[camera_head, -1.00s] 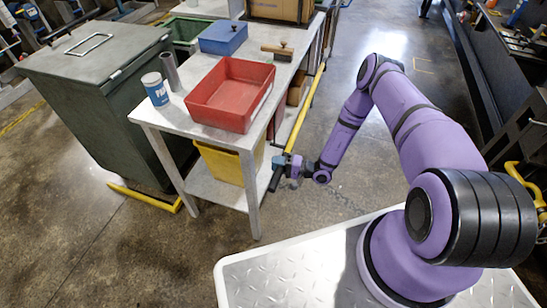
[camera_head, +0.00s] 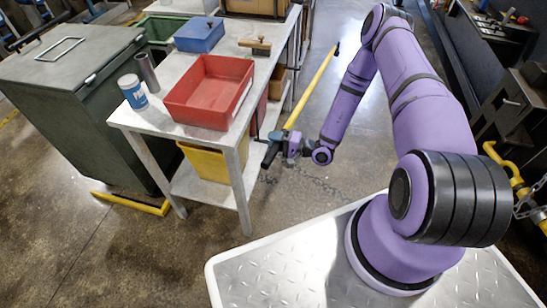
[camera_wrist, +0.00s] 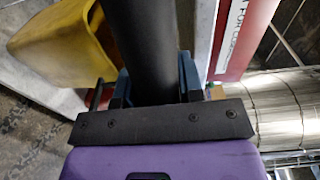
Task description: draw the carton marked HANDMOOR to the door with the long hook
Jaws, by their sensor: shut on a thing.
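My gripper (camera_head: 276,141) is shut on the black grip of the long hook, right of the bench's near end. The hook's yellow pole (camera_head: 312,86) runs away from my gripper, up and to the right, to a dark far end in the aisle. The hook's exact tip shape is too small to tell. In the wrist view the thick black grip (camera_wrist: 142,45) stands between the blue fingers of my gripper (camera_wrist: 155,88). No carton with the HANDMOOR marking can be read in either view, and I cannot make out the compactor door.
A grey bench (camera_head: 150,122) carries a red tray (camera_head: 208,98), a blue box (camera_head: 199,36) and a labelled tub (camera_head: 132,92). A yellow bin (camera_head: 205,161) sits on its lower shelf. A dark lidded bin (camera_head: 75,100) stands left. Dark machinery (camera_head: 505,115) lines the right; the aisle between is open.

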